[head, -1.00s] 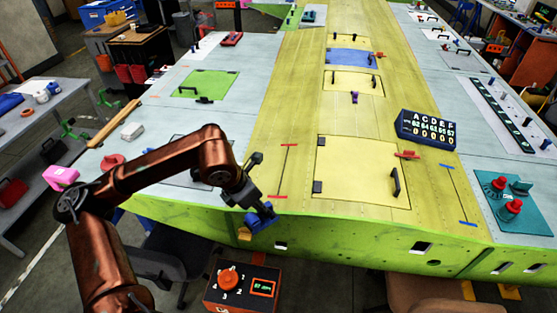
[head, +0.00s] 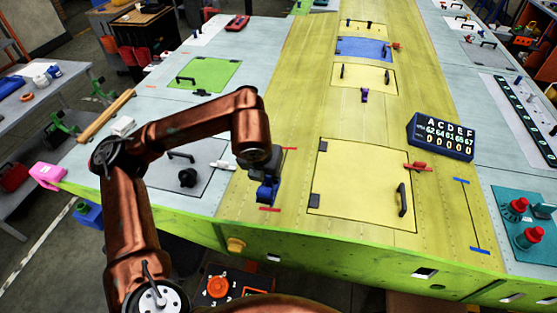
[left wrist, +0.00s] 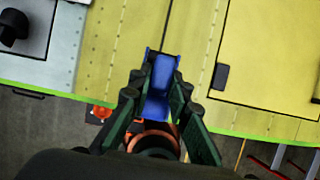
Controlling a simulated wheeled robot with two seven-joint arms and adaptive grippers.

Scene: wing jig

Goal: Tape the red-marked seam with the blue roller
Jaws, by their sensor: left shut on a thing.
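My left gripper (head: 266,178) is shut on the blue roller (head: 267,192), which also shows between the two dark fingers in the left wrist view (left wrist: 159,88). The roller is over the yellow wing skin, close to the near red mark (head: 270,209). The far red mark (head: 290,148) shows just right of my wrist. The seam between the marks is mostly hidden by my gripper and arm. I cannot tell whether the roller touches the skin. My right gripper is not in view.
A yellow panel with a black handle (head: 402,200) lies right of the seam. A second seam has blue end marks (head: 480,250). A dark counter box (head: 440,137) and a teal plate with red knobs (head: 527,237) sit further right. The wing's green front edge (head: 330,268) is close by.

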